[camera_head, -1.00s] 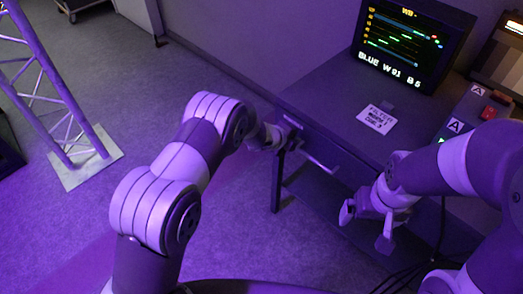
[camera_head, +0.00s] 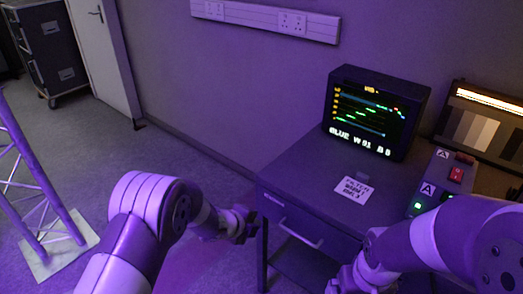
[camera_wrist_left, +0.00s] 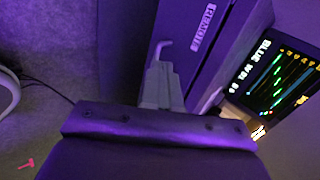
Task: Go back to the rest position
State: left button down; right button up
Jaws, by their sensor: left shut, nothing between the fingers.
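My left gripper (camera_head: 243,224) is shut and empty, just left of the desk's front left corner in the head view. In the left wrist view its fingers (camera_wrist_left: 161,84) are together, with the drawer handle (camera_wrist_left: 163,48) showing just beyond them; I cannot tell how big the gap is. My right arm comes in from the right. Part of its gripper (camera_head: 345,282) shows at the bottom edge, in front of the desk, and its fingertips are cut off, so its opening is hidden.
The desk (camera_head: 285,175) has a drawer with a handle (camera_head: 301,233), and bears a monitor (camera_head: 372,112), a paper card (camera_head: 354,190) and a switch box (camera_head: 440,180). A truss tower (camera_head: 30,185) stands at the left. The floor between truss and desk is clear.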

pick_arm(q)
jog(key=s+a+f+n+g+y, duration=0.1)
jog(key=s+a+n+g+y, duration=0.35)
jog(key=s+a+n, duration=0.75)
jog(key=s+a+r+n+g+y, duration=0.1)
jog(key=s+r+n, duration=0.2)
jog(key=s+n, duration=0.3)
jog(key=s+a+r+n+g, duration=0.1)
jog(key=s+r+n+g, duration=0.15)
jog(key=s+n, duration=0.4)
notch_tip(320, 180, up, 16)
jog(key=a+t+p, duration=0.1)
jog(key=t+p, duration=0.1)
jog(key=p, duration=1)
jog(key=shift+s+p, duration=0.25)
jog(key=shift+p, duration=0.15)
jog(key=shift+r, duration=0.1)
